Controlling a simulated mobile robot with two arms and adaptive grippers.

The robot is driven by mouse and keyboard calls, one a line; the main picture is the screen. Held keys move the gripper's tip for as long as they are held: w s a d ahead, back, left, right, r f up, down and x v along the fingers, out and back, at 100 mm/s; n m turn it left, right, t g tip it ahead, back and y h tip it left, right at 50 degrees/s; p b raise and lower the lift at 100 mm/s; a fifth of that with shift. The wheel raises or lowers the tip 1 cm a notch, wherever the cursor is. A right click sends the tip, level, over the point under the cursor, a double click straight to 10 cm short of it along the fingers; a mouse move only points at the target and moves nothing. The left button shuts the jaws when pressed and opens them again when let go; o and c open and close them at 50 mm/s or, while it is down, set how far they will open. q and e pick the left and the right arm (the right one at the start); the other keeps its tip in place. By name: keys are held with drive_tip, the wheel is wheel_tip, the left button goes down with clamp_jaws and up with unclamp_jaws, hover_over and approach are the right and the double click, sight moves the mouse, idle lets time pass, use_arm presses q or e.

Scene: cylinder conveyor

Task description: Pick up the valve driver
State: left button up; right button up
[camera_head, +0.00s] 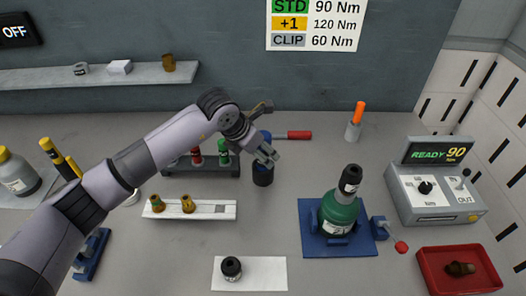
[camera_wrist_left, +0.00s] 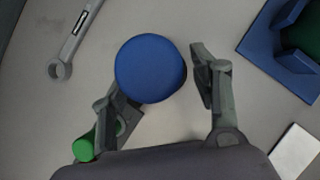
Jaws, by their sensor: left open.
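A dark upright cylinder (camera_head: 263,174) stands on the grey table right of the tool rack; I cannot tell for sure that it is the valve driver. In the left wrist view a round blue top (camera_wrist_left: 150,68) shows between my fingers. My left gripper (camera_head: 266,153) is open, over and close to the cylinder in the head view and hiding its upper part. In the wrist view its fingers (camera_wrist_left: 163,95) stand either side of the blue top, the left one partly hidden under it. No grip shows. My right gripper is not in view.
The rack (camera_head: 205,170) with red and green tools stands close left of the gripper. A red-handled tool (camera_head: 298,135) lies behind. A green bottle (camera_head: 339,213) in a blue fixture (camera_head: 312,243), a control box (camera_head: 432,192) and a red tray (camera_head: 432,275) stand right.

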use_arm(q)
drive_tip(key=shift+x, duration=1.25)
drive_tip(key=shift+c, duration=0.5)
drive_tip(key=shift+r, duration=0.1)
clamp_jaws()
drive_tip(key=shift+w+r, duration=0.1)
